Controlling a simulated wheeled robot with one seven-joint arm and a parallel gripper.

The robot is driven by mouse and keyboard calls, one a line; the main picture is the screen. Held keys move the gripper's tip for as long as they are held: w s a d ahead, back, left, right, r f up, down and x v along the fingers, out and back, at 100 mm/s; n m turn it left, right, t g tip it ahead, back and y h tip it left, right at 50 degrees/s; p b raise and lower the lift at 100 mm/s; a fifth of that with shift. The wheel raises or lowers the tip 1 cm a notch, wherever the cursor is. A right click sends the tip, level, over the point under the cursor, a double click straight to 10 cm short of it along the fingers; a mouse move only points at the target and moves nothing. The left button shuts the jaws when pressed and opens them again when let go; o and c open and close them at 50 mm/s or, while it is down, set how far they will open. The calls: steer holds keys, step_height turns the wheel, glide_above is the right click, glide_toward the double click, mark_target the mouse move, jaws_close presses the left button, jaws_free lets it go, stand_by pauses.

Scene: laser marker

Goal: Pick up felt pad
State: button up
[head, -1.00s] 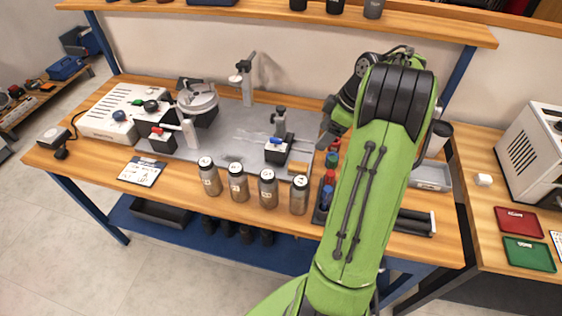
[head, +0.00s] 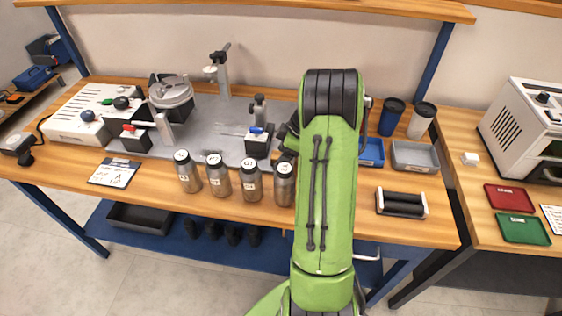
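I cannot make out a felt pad for certain in the head view. My green arm covers part of the workbench (head: 255,208), including the spot right of the small clamp with the blue lever (head: 257,140). My gripper is hidden behind the arm. Only a dark part of my wrist shows at the arm's left edge, near that clamp, so what the fingers do is not visible.
Several labelled metal bottles (head: 220,178) stand along the bench front. A white machine (head: 530,128) stands farther right.

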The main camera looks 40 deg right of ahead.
steer(key=shift+r, duration=0.15)
steer(key=shift+c, duration=0.6)
steer(key=c, duration=1)
steer(key=shift+r, duration=0.1)
step_height(320, 180, up, 10)
steer(key=p, duration=0.3)
steer(key=shift+p, duration=0.3)
